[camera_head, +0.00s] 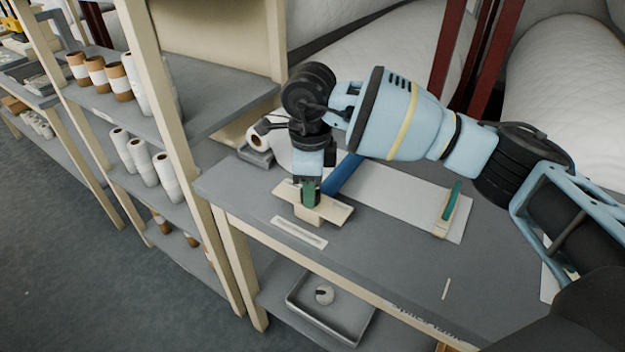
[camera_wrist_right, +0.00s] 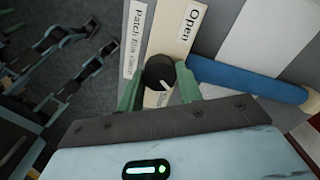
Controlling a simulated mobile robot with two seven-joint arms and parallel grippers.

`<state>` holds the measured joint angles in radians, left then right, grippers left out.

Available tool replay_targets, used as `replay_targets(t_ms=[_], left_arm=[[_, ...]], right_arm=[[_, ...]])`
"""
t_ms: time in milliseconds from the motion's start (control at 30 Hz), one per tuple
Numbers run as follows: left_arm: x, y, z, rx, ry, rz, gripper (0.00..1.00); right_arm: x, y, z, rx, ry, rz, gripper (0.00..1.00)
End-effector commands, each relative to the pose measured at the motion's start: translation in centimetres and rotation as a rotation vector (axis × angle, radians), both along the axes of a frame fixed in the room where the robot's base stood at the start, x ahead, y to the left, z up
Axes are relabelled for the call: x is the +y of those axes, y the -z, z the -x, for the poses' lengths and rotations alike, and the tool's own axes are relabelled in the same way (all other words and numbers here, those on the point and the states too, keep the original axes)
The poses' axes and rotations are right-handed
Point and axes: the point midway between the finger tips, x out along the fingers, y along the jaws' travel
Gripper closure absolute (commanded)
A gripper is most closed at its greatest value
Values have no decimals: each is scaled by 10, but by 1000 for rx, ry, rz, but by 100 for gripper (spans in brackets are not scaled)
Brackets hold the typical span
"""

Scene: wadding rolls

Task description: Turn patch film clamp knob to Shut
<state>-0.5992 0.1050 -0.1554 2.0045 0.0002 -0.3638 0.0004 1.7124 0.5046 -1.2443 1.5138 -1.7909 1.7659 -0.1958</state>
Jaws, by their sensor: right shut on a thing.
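The patch film clamp is a cream block (camera_head: 335,211) on the grey bench, with a label strip (camera_head: 299,232) in front of it. In the wrist view its black round knob (camera_wrist_right: 159,70) has a short white pointer mark on its lower right edge. The word Open (camera_wrist_right: 192,22) stands beyond the knob. A partly covered label (camera_wrist_right: 157,99), seemingly Shut, lies on the near side, and the mark is towards that side. My right gripper (camera_head: 309,194) is shut on the knob, its green fingers on either side, also in the wrist view (camera_wrist_right: 159,85).
A blue roll (camera_head: 344,174) lies close beside the clamp. A white sheet (camera_head: 395,198) with a green-handled bar (camera_head: 450,207) is to the right. A shelf rack (camera_head: 166,150) with rolls stands left. A grey tray (camera_head: 330,308) sits below the bench top.

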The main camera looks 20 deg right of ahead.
Motion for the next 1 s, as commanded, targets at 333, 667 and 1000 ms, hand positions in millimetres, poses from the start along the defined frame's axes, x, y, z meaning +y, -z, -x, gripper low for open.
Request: replay_targets(t_ms=[333,667,1000], left_arm=[[3,-27,-14,-42,2,-6,64],[5,-47,-30,-87,5,-9,64],[6,-53,-34,-101,6,-10,64]], right_arm=[[0,-6,0,-7,313,-1,87],[0,-4,0,-5,512,-1,87],[0,-2,-1,-3,587,-1,87]])
